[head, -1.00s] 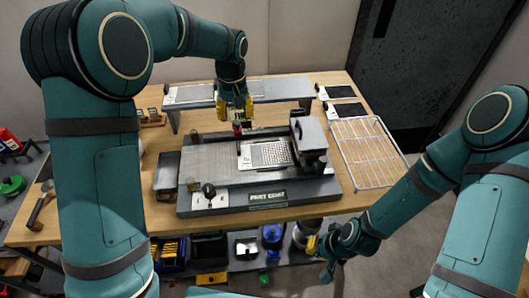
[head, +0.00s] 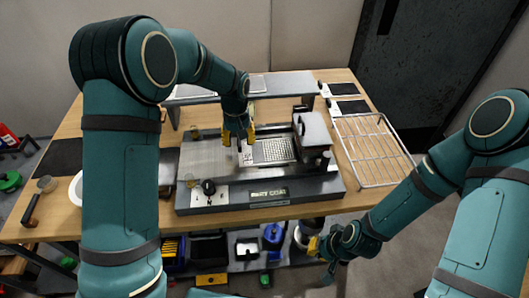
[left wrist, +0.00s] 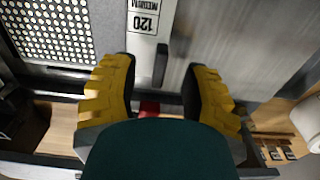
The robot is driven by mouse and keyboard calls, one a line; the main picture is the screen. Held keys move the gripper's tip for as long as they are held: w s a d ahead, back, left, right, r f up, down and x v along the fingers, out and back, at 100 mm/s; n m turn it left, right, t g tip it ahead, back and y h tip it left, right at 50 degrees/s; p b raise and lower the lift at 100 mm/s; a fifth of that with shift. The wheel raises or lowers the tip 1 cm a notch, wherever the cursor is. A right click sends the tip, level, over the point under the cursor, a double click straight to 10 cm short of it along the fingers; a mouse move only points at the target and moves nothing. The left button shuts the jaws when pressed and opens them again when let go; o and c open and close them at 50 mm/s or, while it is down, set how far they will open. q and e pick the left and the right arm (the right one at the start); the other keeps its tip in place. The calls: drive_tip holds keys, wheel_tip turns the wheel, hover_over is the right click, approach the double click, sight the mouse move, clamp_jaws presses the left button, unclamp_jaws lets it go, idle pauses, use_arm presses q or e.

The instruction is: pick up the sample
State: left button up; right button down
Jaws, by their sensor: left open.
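A flat pale panel with a dotted grid (head: 272,151) lies on the grey machine bed (head: 203,158). I cannot tell for sure which piece is the sample. My left gripper (head: 238,138) hangs over the panel's left end. In the left wrist view its yellow fingers (left wrist: 157,75) are apart, with nothing seen held between them. A small red part (left wrist: 149,108) shows between them. My right gripper (head: 325,248) is low, off the table's front edge; its jaws are unclear.
A grey block (head: 313,133) stands at the machine's right end. A wire rack (head: 370,150) lies to the right. A raised grey shelf (head: 285,84) runs behind. A black knob (head: 208,187) stands at the machine's front. Bins and blue items sit below the table.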

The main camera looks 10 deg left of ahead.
use_arm(q)
wheel_tip(320, 180, down, 2)
drive_tip(key=shift+r, duration=0.1)
clamp_jaws()
idle(0.4)
wheel_tip(320, 180, up, 18)
drive_tip(key=p, duration=0.3)
drive_tip(key=shift+p, duration=0.3)
